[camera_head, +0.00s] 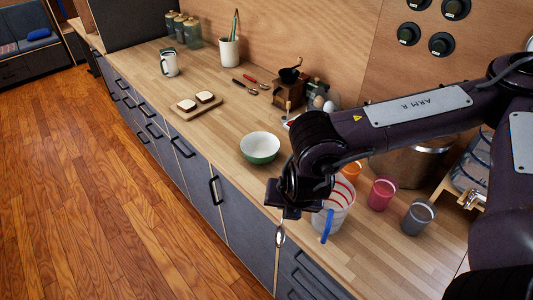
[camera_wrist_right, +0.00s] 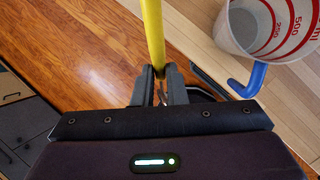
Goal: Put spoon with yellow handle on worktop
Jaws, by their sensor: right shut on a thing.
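My right gripper (camera_head: 288,208) is shut on the spoon with the yellow handle (camera_head: 279,238). In the head view the spoon's metal end hangs below the fingers, in front of the drawer fronts at the worktop's front edge. In the right wrist view the yellow handle (camera_wrist_right: 152,35) rises from between the fingers (camera_wrist_right: 159,82). The floor shows behind it there, with the worktop to the right. The light wooden worktop (camera_head: 218,125) runs along the wall. My left gripper is out of view.
A measuring cup (camera_head: 338,200) with a blue handle stands close to my right gripper. A green-white bowl (camera_head: 260,148), pink cup (camera_head: 382,193), grey cup (camera_head: 418,217) and bread board (camera_head: 193,106) stand on the worktop. Bare worktop lies left of the bowl.

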